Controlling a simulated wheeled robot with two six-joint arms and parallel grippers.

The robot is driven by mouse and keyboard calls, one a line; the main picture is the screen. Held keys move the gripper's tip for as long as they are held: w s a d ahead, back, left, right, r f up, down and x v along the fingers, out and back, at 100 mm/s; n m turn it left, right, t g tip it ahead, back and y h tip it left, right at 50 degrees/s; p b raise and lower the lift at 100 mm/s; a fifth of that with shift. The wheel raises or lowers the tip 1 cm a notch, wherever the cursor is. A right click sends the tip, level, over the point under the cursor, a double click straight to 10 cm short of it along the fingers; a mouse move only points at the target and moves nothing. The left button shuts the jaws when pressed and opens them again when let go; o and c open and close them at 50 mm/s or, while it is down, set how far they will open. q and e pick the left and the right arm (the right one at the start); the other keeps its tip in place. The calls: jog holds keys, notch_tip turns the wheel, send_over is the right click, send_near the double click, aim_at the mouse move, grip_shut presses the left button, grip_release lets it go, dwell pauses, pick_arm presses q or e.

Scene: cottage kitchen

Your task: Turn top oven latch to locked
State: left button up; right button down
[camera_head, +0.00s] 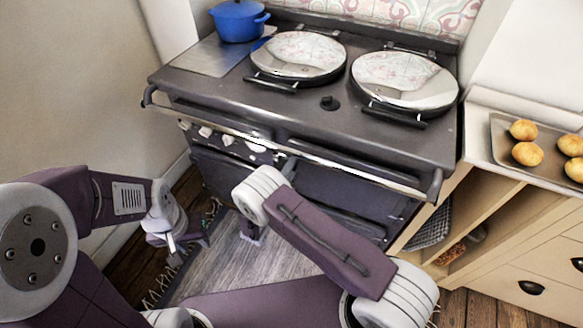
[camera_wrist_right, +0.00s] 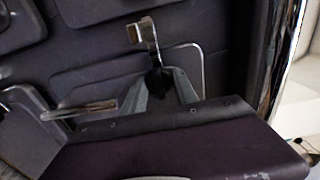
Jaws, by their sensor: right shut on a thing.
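The oven latch (camera_wrist_right: 152,42) is a bright metal lever on a dark oven door. It stands nearly upright in the right wrist view, with its dark lower end between my fingers. My right gripper (camera_wrist_right: 158,82) is shut on that end. In the head view my right wrist and forearm hide the latch and most of this gripper. The stove (camera_head: 330,118) has dark oven doors below a front rail. My left gripper (camera_head: 190,240) hangs low to the left of the oven front, apart from it; its jaws are too small to judge.
A metal rail (camera_head: 340,168) runs across the stove front, with white knobs (camera_head: 207,132) beneath at left. A second metal handle (camera_wrist_right: 88,110) shows left of my right gripper. A blue pot (camera_head: 238,22) and a tray (camera_head: 500,150) of buns stand above. A rug (camera_head: 225,270) lies below.

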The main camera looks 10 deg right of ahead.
jog(key=c, duration=0.9)
grip_release()
jog(key=shift+c, duration=0.2)
jog(key=v, duration=0.9)
